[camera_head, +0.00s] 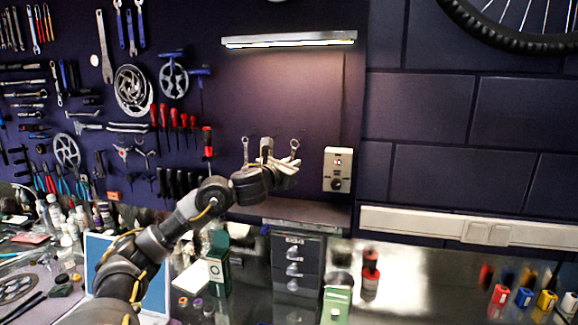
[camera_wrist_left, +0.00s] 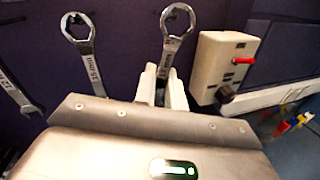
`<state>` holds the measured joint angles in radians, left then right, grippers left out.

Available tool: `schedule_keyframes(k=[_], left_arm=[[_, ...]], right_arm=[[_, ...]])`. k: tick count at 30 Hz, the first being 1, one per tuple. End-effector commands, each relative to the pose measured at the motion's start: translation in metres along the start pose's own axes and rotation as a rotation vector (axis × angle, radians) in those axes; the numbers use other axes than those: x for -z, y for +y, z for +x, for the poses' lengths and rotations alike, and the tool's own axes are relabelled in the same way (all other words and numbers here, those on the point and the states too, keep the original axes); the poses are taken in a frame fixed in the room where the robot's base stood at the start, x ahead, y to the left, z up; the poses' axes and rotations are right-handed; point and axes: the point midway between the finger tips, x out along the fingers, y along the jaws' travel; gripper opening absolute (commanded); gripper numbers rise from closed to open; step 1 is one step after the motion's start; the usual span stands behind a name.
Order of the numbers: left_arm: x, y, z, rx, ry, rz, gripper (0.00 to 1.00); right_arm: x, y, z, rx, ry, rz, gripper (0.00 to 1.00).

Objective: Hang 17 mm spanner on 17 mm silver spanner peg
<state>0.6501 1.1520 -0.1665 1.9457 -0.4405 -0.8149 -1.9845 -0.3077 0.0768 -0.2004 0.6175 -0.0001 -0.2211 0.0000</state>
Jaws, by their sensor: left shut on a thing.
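My left gripper (camera_head: 285,167) is up at the dark wall panel, below the lamp. It is shut on a silver spanner (camera_head: 294,146). In the left wrist view the pale fingers (camera_wrist_left: 162,88) grip the shank of this spanner (camera_wrist_left: 178,22), and its ring end points up. A marking on its shank is too small to read surely. I cannot tell whether a peg passes through its ring; no separate peg shows clearly. The lower part of the spanner is hidden by the fingers and hand. My right gripper is not in view.
A spanner marked 15 mm (camera_wrist_left: 90,66) hangs left of the held one; another spanner (camera_wrist_left: 18,96) is farther left. A pale switch box (camera_head: 338,170) with a red lever is close on the right. Drawers (camera_head: 296,262) and bottles stand below.

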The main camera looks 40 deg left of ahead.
Motion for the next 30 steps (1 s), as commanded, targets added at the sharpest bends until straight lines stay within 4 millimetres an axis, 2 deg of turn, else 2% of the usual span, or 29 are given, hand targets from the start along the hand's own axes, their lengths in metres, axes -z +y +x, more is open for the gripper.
schedule_keyframes(k=[5,12,30], left_arm=[[0.0,0.002,0.011,0.002,-0.001,-0.004,0.0],[0.005,0.004,0.02,0.0,-0.003,-0.001,0.0],[0.004,0.005,0.022,0.001,-0.001,0.0,0.0]], right_arm=[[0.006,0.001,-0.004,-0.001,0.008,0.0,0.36],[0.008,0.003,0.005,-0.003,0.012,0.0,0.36],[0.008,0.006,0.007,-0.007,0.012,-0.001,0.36]])
